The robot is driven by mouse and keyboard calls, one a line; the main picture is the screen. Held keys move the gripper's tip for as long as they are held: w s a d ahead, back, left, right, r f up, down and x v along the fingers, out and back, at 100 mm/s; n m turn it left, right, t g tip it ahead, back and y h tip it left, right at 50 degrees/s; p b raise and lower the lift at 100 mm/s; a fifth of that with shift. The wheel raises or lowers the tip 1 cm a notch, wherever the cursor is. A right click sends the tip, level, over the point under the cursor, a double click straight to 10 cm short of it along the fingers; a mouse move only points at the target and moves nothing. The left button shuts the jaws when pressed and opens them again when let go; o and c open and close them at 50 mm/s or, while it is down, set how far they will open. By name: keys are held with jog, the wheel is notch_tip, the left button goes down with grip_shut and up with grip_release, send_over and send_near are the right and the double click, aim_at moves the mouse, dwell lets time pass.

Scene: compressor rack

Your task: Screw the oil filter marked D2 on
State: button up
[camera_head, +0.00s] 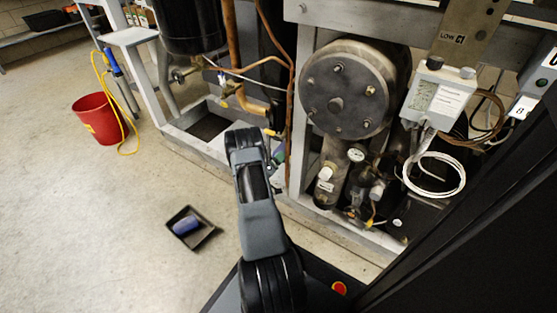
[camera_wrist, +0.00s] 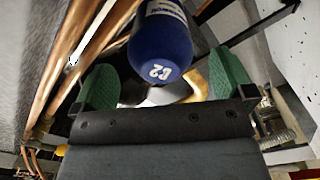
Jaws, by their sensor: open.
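The dark blue oil filter marked D2 (camera_wrist: 160,48) shows in the wrist view, its labelled end toward the camera and its far end cut off by the top edge. What it is fixed to is hidden. My gripper (camera_wrist: 164,80) has its two green fingers wide apart, with the labelled end between and just beyond them and a gap on each side. In the head view my gripper (camera_head: 278,155) is mostly hidden behind my arm, low at the rack frame; a bit of green finger shows.
Copper pipes (camera_wrist: 85,50) run close by the left finger. A black tray (camera_head: 207,238) with another blue filter (camera_head: 186,226) lies on the floor. A red bucket (camera_head: 100,118) with a yellow hose stands left. The compressor (camera_head: 345,90) is right of my arm. Open floor lies left.

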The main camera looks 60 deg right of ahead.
jog(key=d, duration=0.3)
jog(key=shift+f+b, duration=0.15)
jog(key=shift+b, duration=0.25)
jog(key=shift+d+n, duration=0.4)
jog(key=n, duration=0.6)
jog(key=shift+r, duration=0.2)
jog(key=n, duration=0.5)
jog(key=shift+a+n+p, duration=0.1)
jog(key=shift+n+p, duration=0.2)
jog(key=shift+p, duration=0.1)
jog(key=shift+c, duration=0.5)
